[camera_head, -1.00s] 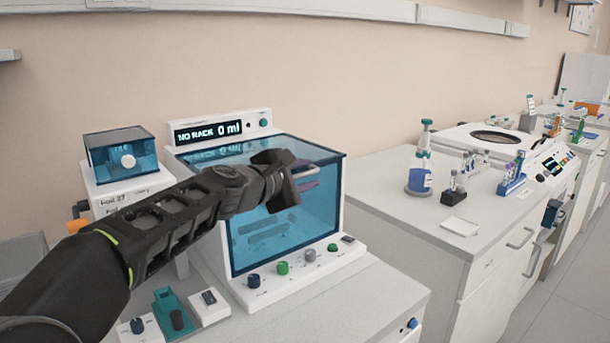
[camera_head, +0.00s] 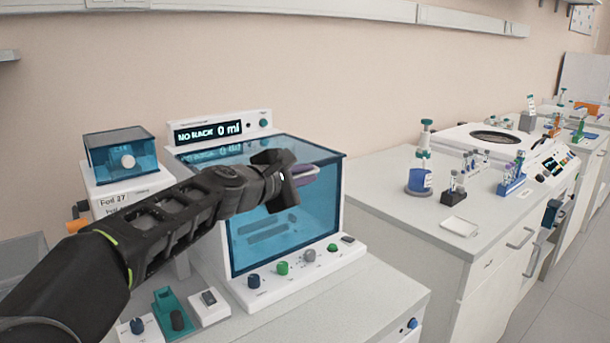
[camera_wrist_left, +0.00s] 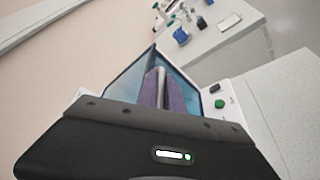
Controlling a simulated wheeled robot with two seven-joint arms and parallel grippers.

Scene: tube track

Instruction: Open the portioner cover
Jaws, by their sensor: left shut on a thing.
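The portioner (camera_head: 300,268) is a white machine with a blue see-through cover (camera_head: 322,222) over its front and top. The cover looks closed. Its display reads NO RACK, 0 ml. My left gripper (camera_head: 302,174) is at the upper front of the cover. In the left wrist view its purple finger pads (camera_wrist_left: 160,90) are closed around a pale bar, the cover's handle (camera_wrist_left: 161,76). The gripper and forearm hide part of the cover's left and middle. My right gripper is in neither view.
A smaller unit with a blue lid (camera_head: 121,158) stands left of the portioner. Knobs (camera_head: 254,281) line the portioner's front panel. A teal holder (camera_head: 175,312) sits at the bench front. A second bench to the right holds a blue-based bottle (camera_head: 420,180), tube racks and a white tray (camera_head: 459,226).

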